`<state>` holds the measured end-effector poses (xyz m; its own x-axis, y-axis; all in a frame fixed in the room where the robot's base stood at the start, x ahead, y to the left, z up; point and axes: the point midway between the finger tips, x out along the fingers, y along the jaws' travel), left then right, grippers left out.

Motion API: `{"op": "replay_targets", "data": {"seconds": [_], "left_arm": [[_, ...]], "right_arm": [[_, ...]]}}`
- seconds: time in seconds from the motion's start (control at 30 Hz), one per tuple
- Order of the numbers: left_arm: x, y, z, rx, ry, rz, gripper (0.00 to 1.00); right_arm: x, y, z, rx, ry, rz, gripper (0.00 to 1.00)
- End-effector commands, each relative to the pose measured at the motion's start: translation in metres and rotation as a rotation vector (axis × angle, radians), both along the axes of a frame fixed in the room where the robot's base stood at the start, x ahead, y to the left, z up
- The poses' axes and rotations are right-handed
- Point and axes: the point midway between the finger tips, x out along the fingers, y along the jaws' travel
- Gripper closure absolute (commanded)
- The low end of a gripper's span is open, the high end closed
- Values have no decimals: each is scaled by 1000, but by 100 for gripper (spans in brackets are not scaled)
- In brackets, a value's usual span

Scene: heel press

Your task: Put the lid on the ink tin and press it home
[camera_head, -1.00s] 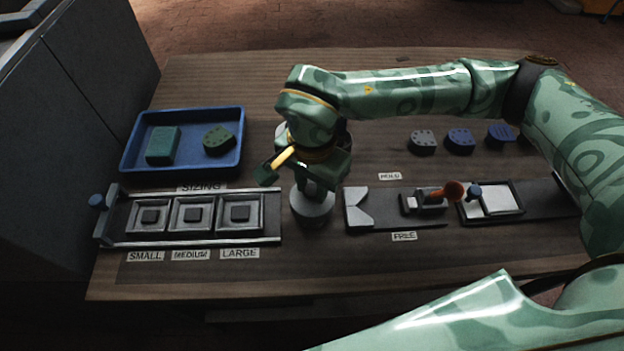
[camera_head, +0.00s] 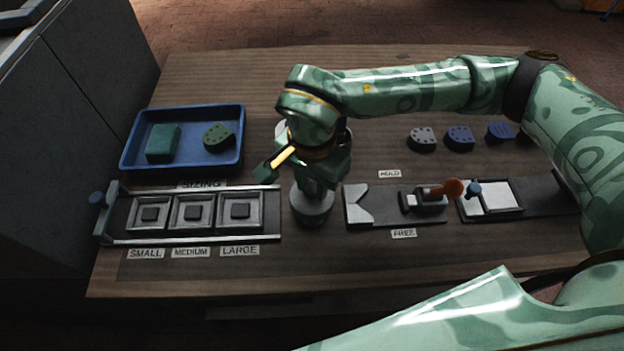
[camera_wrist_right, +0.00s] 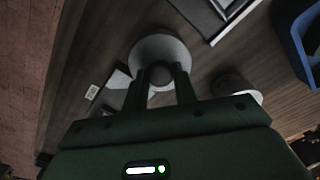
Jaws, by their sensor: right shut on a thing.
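The lid (camera_head: 312,204) is a grey disc. My right gripper (camera_head: 316,184) points down over it and is shut on its dark knob, which shows between the fingers in the right wrist view (camera_wrist_right: 160,76). The lid's pale round top (camera_wrist_right: 158,47) is below the fingertips there. A dark round body, which looks like the ink tin (camera_head: 316,222), shows just under the lid's front edge. The lid hides most of it, and I cannot tell whether the lid is fully seated. My left gripper is out of view.
Left of the lid is the sizing rail (camera_head: 263,236) with its square blocks. A blue tray (camera_head: 183,110) stands behind. At right are a notched block (camera_head: 357,207) and a red-handled clamp (camera_head: 452,188). A grey round object (camera_wrist_right: 236,87) stands beside the gripper.

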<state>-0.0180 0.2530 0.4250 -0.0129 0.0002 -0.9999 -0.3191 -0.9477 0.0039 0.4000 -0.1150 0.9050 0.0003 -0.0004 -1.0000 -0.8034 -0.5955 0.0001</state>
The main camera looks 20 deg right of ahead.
Motion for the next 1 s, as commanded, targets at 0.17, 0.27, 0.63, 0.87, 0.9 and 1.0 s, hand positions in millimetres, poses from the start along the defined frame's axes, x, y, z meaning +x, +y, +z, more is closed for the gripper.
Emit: {"op": "replay_targets", "data": {"seconds": [0.17,0.27,0.63,0.87,0.9,1.0], "left_arm": [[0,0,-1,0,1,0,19],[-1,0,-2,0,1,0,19],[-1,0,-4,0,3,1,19],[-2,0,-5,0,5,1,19],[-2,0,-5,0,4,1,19],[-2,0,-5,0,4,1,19]], "right_arm": [[0,0,-3,-1,1,0,85],[0,0,-4,-1,1,-1,85],[0,0,-10,-1,1,0,85],[0,0,-13,0,0,0,85],[0,0,-13,0,0,0,85],[0,0,-13,0,0,0,85]]}}
